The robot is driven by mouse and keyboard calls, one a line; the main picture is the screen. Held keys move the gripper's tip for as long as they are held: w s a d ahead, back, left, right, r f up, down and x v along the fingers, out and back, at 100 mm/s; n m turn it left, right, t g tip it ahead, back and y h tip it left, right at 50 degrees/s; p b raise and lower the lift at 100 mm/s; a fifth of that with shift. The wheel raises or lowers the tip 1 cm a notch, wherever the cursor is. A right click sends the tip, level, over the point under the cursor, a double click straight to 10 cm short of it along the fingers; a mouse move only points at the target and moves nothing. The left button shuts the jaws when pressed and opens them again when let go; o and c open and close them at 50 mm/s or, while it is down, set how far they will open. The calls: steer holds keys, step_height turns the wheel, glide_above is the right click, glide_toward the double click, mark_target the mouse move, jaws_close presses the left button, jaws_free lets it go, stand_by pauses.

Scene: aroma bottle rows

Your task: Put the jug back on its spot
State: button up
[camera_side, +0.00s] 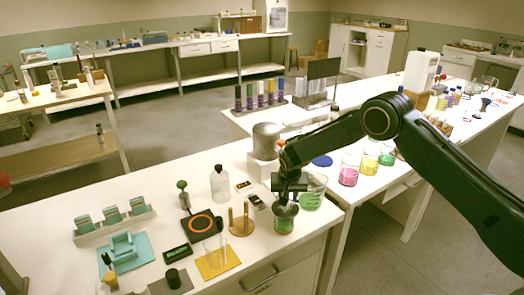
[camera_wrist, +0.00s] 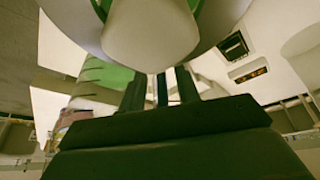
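The jug (camera_side: 286,210) looks like a small grey metal vessel in the side view. It is just below my gripper (camera_side: 287,187), at or just above a glass with green contents (camera_side: 283,226); I cannot tell whether they touch. In the wrist view the pale, rounded jug (camera_wrist: 150,32) fills the top, close in front of my gripper (camera_wrist: 160,88). The two fingers are close together and seem to pinch its thin handle, which is mostly hidden. A dark square pad with an orange ring (camera_side: 201,226) lies bare to the left; nothing stands on the ring.
A beaker with green contents (camera_side: 310,200) stands right beside my gripper. A wooden stand (camera_side: 241,222), a clear bottle (camera_side: 220,184) and a yellow mat with glassware (camera_side: 216,262) are to the left. Pink (camera_side: 348,174) and yellow (camera_side: 369,162) beakers are to the right.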

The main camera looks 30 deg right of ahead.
steer(key=shift+r, duration=0.15)
steer(key=v, duration=1.2)
stand_by(0.7)
steer(key=s+d+r+n+y, duration=0.2)
steer(key=s+d+r+n, duration=0.15)
steer(key=s+r, duration=1.5)
steer(key=s+r+n+t, duration=0.1)
steer(key=s, duration=1)
steer(key=s+r+n+t, duration=0.1)
steer(key=s+n, duration=0.1)
steer(key=s, duration=0.9)
steer(key=shift+s+d+r+y, duration=0.25)
steer(key=shift+d+r+y, duration=0.1)
steer(key=shift+d+y, duration=0.1)
